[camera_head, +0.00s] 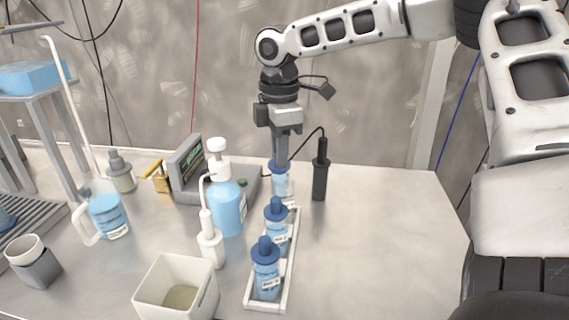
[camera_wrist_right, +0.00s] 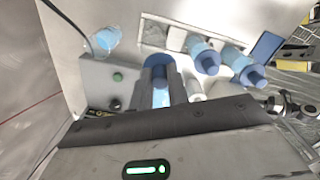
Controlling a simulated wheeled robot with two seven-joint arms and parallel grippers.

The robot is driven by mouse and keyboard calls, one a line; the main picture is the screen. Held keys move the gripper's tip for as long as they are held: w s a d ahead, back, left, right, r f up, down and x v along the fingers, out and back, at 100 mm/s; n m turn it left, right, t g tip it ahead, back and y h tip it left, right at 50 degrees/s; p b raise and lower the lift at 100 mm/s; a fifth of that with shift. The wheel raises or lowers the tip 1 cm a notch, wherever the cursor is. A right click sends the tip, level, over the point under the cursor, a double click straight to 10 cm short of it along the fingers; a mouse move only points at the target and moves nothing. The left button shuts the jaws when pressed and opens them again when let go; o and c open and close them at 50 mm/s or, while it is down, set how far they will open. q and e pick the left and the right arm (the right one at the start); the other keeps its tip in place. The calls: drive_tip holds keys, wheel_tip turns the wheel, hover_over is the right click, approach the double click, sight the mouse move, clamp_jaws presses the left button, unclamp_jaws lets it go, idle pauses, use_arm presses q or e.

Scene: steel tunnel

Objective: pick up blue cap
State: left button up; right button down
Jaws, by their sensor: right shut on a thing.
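My right gripper (camera_head: 282,154) points down at the far end of the white rack (camera_head: 290,262), with its fingers shut on a blue cap (camera_head: 277,167). A pale blue bottle (camera_head: 283,184) shows directly below that cap; I cannot tell whether the two are joined. In the right wrist view the fingers (camera_wrist_right: 160,75) partly hide the cap, whose blue rim (camera_wrist_right: 154,60) shows beyond them. Two more blue-capped bottles stand nearer in the rack, the middle one (camera_head: 276,237) and the front one (camera_head: 266,277). My left gripper is out of view.
A black cylindrical tool (camera_head: 320,176) stands close right of the gripper. A grey instrument (camera_head: 188,166), a blue pump bottle (camera_head: 228,207) and a white dispenser (camera_head: 210,245) crowd the left. A white square container (camera_head: 160,296) sits in front. The table's right side is clear.

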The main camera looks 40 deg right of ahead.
drive_tip(key=s+a+r, duration=0.2)
drive_tip(key=a+r, duration=0.6)
drive_tip(key=a, duration=0.4)
drive_tip(key=shift+s+a, duration=0.15)
drive_tip(key=shift+s, duration=0.1)
